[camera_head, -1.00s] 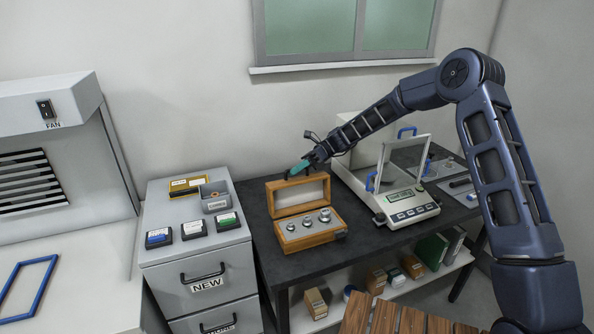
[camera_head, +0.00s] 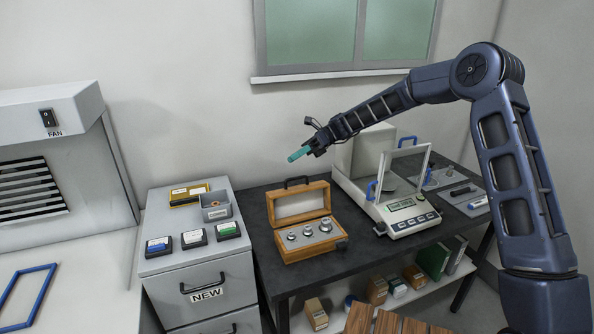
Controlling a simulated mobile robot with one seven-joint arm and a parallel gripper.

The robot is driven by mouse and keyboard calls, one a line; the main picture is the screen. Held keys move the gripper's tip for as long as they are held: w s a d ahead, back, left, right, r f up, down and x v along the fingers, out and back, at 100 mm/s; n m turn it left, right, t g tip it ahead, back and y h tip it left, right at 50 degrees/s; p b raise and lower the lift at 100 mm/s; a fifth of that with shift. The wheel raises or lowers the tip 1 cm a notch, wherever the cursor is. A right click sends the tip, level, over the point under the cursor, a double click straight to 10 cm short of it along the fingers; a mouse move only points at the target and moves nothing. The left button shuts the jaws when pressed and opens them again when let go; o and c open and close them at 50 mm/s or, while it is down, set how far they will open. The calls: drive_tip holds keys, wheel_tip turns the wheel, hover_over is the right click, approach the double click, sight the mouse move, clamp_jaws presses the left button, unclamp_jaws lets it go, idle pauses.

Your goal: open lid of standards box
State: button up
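The wooden standards box (camera_head: 313,252) stands on the dark table with its lid (camera_head: 301,203) raised and leaning back, a dark handle on its top edge. Several metal weights (camera_head: 308,231) sit in the box's pale insert. My gripper (camera_head: 298,155) is in the air above and behind the lid, apart from it. Its teal fingertips appear close together, but the view is too small to tell whether they are open or shut. I see nothing held in it.
A balance (camera_head: 408,212) with a raised clear door stands right of the box. A grey cabinet (camera_head: 187,265) marked NEW, with small boxes on top, stands to the left. Dark tabletop (camera_head: 262,245) is bare around the standards box. A wall and window are behind.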

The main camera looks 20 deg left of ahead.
wheel_tip(320, 180, up, 11)
idle(0.4)
idle(0.4)
drive_tip(key=s+d+r+n+t+h, duration=0.15)
drive_tip(key=d+n+t, duration=0.35)
drive_tip(key=d, duration=1.3)
drive_tip(key=d+r+n+t+h, duration=0.15)
drive_tip(key=d+t, duration=0.45)
drive_tip(key=d, duration=1.3)
drive_tip(key=s+d+f+n+t+h, duration=0.1)
drive_tip(key=s+d+f+n+t, duration=0.1)
drive_tip(key=s+d, duration=0.3)
drive_tip(key=s+d+f+n+t+h, duration=0.2)
drive_tip(key=s+d+n, duration=0.1)
drive_tip(key=d, duration=0.9)
drive_tip(key=s+d+f+n+t+h, duration=0.1)
drive_tip(key=s+d+f+n+t, duration=0.1)
drive_tip(key=s+d, duration=0.4)
drive_tip(key=d, duration=0.3)
drive_tip(key=shift+s+d+h, duration=0.2)
drive_tip(key=shift+s+h, duration=0.1)
